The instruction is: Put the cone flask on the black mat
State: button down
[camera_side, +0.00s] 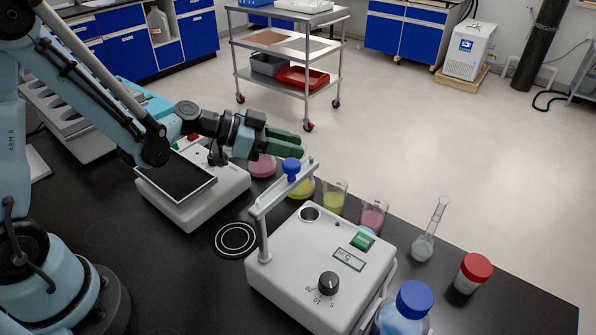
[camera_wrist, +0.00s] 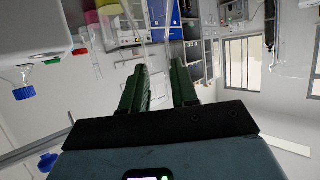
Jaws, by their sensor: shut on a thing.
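My gripper (camera_side: 284,143) has dark green fingers and is shut on the cone flask, above the row of glassware behind the stirrer. A flask with pink liquid (camera_side: 262,166) shows just under the fingers, its neck hidden by them. A yellow-liquid flask (camera_side: 301,188) stands just right of it, partly behind the clamp. Which of the two is held is hard to see. In the wrist view the fingers (camera_wrist: 160,88) stand apart, with no clear view of the glass between them. The round black mat (camera_side: 236,240) with white rings lies bare on the bench, left of the stirrer.
A white stirrer (camera_side: 322,265) with a grey clamp (camera_side: 283,190) stands right of the mat. A white device with a black top (camera_side: 180,190) stands behind the mat. Beakers (camera_side: 334,196), a long-necked flask (camera_side: 430,230), a red-capped jar (camera_side: 473,273) and a blue-capped bottle (camera_side: 405,310) stand to the right.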

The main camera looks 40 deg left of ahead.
jog(key=shift+f, duration=0.15)
jog(key=c, duration=0.9)
grip_release()
jog(key=shift+o, duration=0.2)
jog(key=v, duration=1.2)
jog(key=s+d+f+n+g+y, duration=0.1)
jog(key=s+n+g+y, duration=0.2)
jog(key=s+n+y, duration=0.3)
jog(key=shift+s+d+n+y, duration=0.15)
jog(key=shift+d+n+y, duration=0.15)
jog(key=shift+n+y, duration=0.6)
jog(key=shift+o, duration=0.2)
jog(key=shift+s+a+r+n+y, duration=0.3)
jog(key=shift+s+r+n+y, duration=0.1)
jog(key=shift+y, duration=0.3)
jog(key=shift+o, duration=0.7)
jog(key=shift+a+r+t, duration=0.1)
jog(key=shift+a+t, duration=0.05)
jog(key=shift+t, duration=0.15)
